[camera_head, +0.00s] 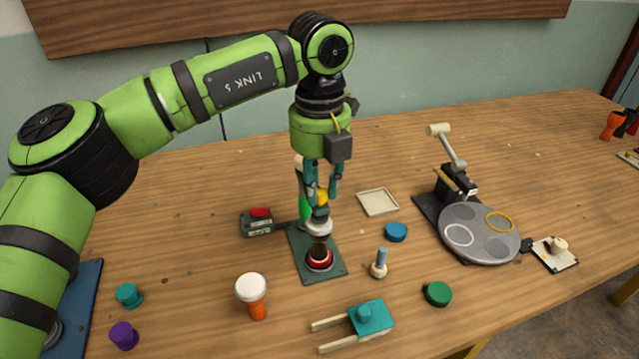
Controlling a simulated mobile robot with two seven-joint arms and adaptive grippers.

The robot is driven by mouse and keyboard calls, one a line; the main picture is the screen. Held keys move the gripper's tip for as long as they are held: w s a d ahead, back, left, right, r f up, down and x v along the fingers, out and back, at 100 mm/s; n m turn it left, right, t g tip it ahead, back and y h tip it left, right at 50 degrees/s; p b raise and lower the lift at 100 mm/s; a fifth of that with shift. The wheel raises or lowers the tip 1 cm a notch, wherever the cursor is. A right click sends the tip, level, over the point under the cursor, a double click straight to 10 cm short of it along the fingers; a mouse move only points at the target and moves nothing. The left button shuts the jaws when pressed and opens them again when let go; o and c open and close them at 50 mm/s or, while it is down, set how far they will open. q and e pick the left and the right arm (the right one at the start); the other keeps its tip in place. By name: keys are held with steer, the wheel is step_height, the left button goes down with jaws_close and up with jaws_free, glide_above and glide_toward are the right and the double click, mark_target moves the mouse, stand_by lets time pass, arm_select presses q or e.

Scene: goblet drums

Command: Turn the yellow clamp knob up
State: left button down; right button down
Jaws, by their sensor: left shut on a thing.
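The yellow clamp knob (321,197) is small and sits high on the clamp stand, above the grey-white disc (318,227). My left gripper (321,190) points down from above, its teal fingers closed around the knob and partly hiding it. A bright green part (304,209) shows just left of the knob. Below the disc, a dark body stands in a red ring (320,262) on the dark green base plate (332,268). The knob's exact angle cannot be told. My right gripper is not in view.
A box with a red top (260,226) stands left of the base plate. A white tray (377,202), a blue disc (396,232), a blue-topped peg (380,267) and an orange-white goblet drum (254,292) are near. A grey turntable (480,233) is right. Table behind the clamp is clear.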

mark_target(319, 190)
arm_select(q)
steer(key=shift+f, duration=0.1)
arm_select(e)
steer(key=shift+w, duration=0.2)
arm_select(q)
steer(key=c, duration=1.1)
jaws_free()
steer(key=shift+o, duration=0.5)
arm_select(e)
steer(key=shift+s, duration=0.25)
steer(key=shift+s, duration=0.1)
arm_select(q)
step_height(319, 190, up, 12)
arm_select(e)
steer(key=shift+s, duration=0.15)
